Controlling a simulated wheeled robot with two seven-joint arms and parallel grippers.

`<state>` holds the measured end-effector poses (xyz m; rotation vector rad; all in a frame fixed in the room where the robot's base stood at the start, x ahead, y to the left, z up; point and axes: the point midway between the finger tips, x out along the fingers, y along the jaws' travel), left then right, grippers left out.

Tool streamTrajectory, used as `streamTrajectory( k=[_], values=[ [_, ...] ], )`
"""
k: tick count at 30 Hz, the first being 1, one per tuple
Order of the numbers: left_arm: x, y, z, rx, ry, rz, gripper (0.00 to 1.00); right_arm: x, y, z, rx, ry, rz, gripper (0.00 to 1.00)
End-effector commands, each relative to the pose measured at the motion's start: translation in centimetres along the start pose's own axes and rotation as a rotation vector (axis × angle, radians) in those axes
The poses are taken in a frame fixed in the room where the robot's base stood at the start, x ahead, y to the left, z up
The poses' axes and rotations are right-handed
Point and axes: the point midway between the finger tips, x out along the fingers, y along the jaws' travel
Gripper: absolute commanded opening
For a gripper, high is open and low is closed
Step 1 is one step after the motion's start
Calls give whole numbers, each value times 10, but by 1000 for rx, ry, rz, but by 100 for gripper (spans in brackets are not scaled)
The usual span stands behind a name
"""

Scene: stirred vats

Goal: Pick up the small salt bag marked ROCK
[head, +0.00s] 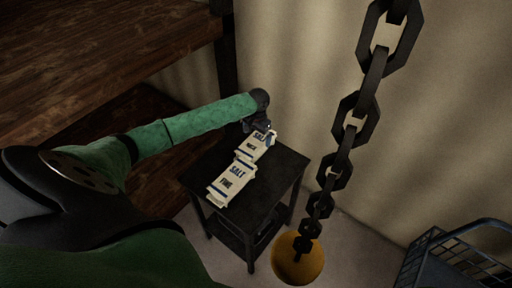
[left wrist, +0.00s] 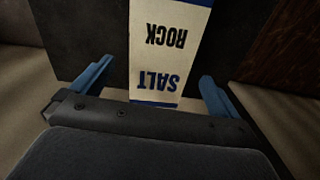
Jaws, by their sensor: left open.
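The small salt bag marked ROCK (left wrist: 168,40) is cream with dark blue letters and blue bands, and lies in the left wrist view between my left gripper's blue fingers. In the head view the same bag (head: 252,148) lies on the dark table (head: 268,190), partly hidden by my left gripper (head: 264,132). My left gripper (left wrist: 155,85) is open over the bag's near end, with one finger to each side and gaps between. I cannot tell whether it touches the bag. My right gripper is not in view.
A second salt bag, marked FINE (head: 231,183), lies on the table in front of the ROCK bag, close against it. A heavy chain (head: 350,120) with a yellow ball (head: 298,262) hangs right of the table. A blue-grey crate (head: 455,262) stands at lower right. Wooden shelves (head: 110,60) stand at left.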

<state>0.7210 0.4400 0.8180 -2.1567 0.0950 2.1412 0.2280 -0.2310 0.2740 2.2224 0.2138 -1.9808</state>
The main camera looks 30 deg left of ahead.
Motion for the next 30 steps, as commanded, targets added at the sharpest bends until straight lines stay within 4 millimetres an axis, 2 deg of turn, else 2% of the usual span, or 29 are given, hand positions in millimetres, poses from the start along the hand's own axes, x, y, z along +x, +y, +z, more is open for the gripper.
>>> streamTrajectory(
  k=[7, 17, 30],
  values=[
    [5, 4, 1, -69, -9, 30, 100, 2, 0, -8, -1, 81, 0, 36],
    [30, 3, 2, -73, -9, 29, 100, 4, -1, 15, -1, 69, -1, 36],
    [71, 0, 3, -73, -8, 29, 100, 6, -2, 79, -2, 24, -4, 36]
  ],
)
